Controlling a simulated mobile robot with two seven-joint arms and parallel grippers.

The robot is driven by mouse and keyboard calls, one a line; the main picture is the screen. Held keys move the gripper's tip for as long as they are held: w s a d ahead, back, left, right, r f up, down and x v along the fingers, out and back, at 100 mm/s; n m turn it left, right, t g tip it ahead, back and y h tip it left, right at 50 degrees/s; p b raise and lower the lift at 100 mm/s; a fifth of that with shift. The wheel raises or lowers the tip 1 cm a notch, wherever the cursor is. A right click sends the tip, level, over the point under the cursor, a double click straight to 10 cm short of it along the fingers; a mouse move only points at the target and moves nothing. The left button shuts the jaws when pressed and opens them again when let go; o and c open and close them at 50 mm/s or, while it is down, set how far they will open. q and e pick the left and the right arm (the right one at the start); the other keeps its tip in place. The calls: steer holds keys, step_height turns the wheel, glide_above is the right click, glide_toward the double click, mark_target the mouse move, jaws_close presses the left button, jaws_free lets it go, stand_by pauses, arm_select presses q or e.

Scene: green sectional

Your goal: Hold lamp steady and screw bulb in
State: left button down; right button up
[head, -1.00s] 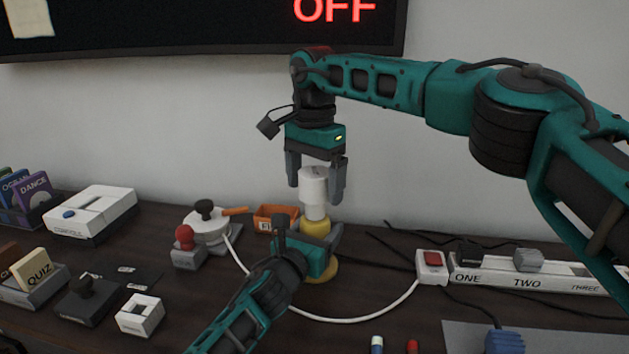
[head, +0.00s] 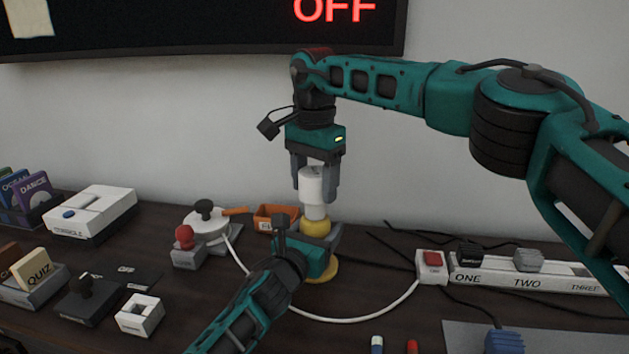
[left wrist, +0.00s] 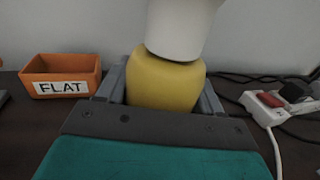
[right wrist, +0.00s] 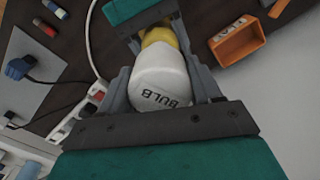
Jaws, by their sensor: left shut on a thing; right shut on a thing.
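The yellow lamp (head: 318,227) stands upright on the desk, with its round yellow base (head: 323,270) partly hidden by my left arm. My left gripper (head: 322,240) is shut around the lamp's yellow body, which fills the jaws in the left wrist view (left wrist: 165,85). The white bulb (head: 312,186) sits upright on top of the lamp. My right gripper (head: 316,190) points down from above and is shut on the bulb. In the right wrist view the bulb (right wrist: 160,75) shows the word BULB between the fingers. Its threads are hidden.
An orange FLAT tray (head: 276,217) stands behind and left of the lamp. A white cable (head: 380,312) curves across the desk to a red switch (head: 431,262) and power strip (head: 540,280). A white pan-like object (head: 207,225) and red-knobbed box (head: 187,250) stand left.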

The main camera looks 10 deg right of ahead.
steer(key=m, duration=0.7)
steer(key=shift+m, duration=0.3)
steer(key=m, duration=0.7)
steer(key=shift+w, duration=0.1)
steer(key=m, duration=0.7)
steer(key=shift+f, duration=0.1)
steer(key=m, duration=0.9)
steer(key=shift+d, duration=0.1)
steer(key=o, duration=1.2)
